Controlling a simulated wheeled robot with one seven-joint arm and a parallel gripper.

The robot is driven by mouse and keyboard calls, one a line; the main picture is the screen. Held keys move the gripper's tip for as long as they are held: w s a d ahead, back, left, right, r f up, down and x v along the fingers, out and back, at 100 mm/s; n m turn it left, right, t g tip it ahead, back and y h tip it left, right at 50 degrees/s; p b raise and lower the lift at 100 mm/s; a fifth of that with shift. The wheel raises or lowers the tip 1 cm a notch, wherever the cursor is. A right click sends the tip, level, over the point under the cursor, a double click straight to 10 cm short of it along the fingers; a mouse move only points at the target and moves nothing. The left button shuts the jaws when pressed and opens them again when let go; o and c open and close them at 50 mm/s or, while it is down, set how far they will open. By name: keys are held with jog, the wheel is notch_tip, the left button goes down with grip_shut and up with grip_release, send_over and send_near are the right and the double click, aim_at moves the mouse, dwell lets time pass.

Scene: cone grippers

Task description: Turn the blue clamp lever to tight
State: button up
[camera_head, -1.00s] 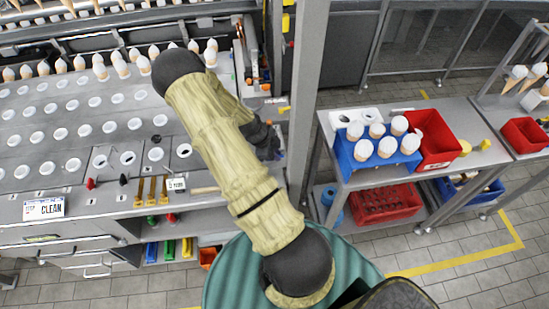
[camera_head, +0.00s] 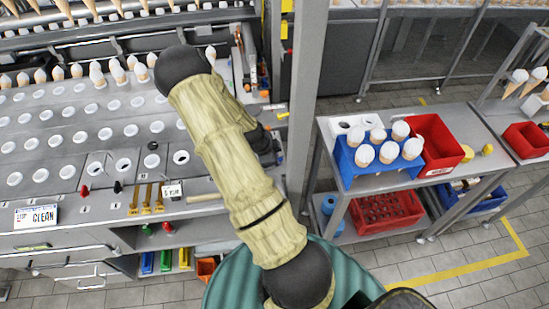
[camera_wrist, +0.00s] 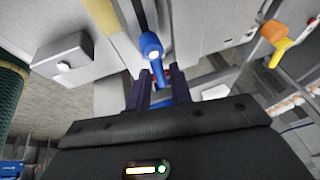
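The blue clamp lever (camera_wrist: 152,48) shows in the wrist view, just ahead of my gripper, with a rounded blue head and a pale round spot on it. Its narrower near end reaches down between my fingertips. My gripper (camera_wrist: 160,84) has two dark purple fingers standing apart, one on each side of the lever. A narrow gap seems to remain, and contact is not clear. In the head view my arm hides most of the gripper and the lever, at the right end of the grey bench (camera_head: 95,222).
In the wrist view a grey box with a knob (camera_wrist: 70,60) is at left and an orange-yellow part (camera_wrist: 275,40) at right. In the head view a metal post (camera_head: 306,100) stands close right of my arm. A cart (camera_head: 350,180) holds blue and red bins.

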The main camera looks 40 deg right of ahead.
jog(key=shift+o, duration=0.8)
jog(key=shift+r, duration=0.1)
jog(key=b+v, duration=0.1)
jog(key=v, duration=1.6)
jog(key=shift+b, duration=0.4)
jog(key=shift+a, duration=0.1)
jog(key=s+a+r+n+t+y, duration=0.1)
jog(key=s+a+n, duration=0.3)
jog(key=a+n, duration=0.5)
jog(key=s+a+r+n+t+y, duration=0.2)
jog(key=s+a+r+n+y, duration=0.2)
jog(key=a+n, duration=0.6)
jog(key=n, duration=0.5)
jog(key=shift+s, duration=0.25)
